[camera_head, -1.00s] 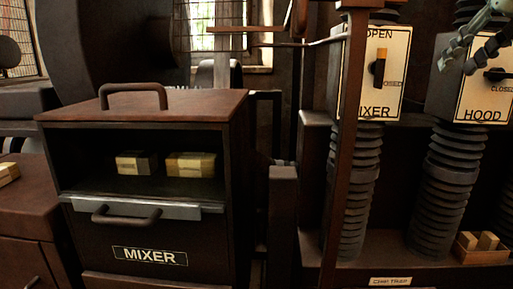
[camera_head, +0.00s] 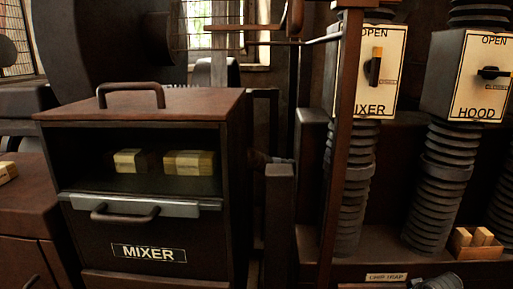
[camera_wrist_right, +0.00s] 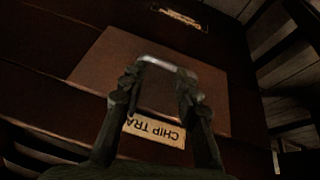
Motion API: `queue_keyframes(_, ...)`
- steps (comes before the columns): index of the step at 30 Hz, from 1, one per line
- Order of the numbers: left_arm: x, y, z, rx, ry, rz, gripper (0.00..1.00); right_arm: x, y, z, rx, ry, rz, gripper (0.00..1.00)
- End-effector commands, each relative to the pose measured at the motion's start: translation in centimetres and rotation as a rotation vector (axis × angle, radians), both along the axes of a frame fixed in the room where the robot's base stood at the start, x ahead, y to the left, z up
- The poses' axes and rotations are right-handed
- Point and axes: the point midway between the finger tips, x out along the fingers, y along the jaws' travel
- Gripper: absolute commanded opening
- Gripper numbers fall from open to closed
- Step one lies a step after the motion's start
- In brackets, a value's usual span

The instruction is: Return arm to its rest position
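My right gripper (camera_wrist_right: 160,82) shows in the right wrist view with its two dark fingers apart, over a brown panel with a CHIP TRAY label (camera_wrist_right: 154,132), which shows upside down. A pale grey bar (camera_wrist_right: 160,64) shows between and beyond the fingertips; I cannot tell whether they touch it. In the head view, a grey rounded part, probably of my right arm, shows at the bottom edge right of centre; the gripper itself is hidden there. My left gripper is not in view.
The HOOD box (camera_head: 458,98) has its dark knob (camera_head: 492,73) lying horizontal. The MIXER box (camera_head: 388,98) has its knob (camera_head: 375,67) upright. The MIXER cabinet (camera_head: 222,128) holds light blocks.

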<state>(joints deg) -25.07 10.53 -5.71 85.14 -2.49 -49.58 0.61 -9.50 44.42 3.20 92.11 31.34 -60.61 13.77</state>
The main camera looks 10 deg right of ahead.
Motion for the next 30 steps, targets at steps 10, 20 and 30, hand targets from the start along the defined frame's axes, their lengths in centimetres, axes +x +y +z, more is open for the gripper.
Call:
queue_keyframes(10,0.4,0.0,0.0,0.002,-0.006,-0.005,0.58,-13.8,14.5,-18.2,-0.020,0.208,0.198,0.31)
queue_keyframes(20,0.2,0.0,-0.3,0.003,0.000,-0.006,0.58,-21.1,24.2,-23.5,-0.026,0.286,0.347,0.31)
queue_keyframes(30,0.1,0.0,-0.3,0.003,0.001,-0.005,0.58,-21.3,24.6,-23.6,-0.026,0.289,0.353,0.31)
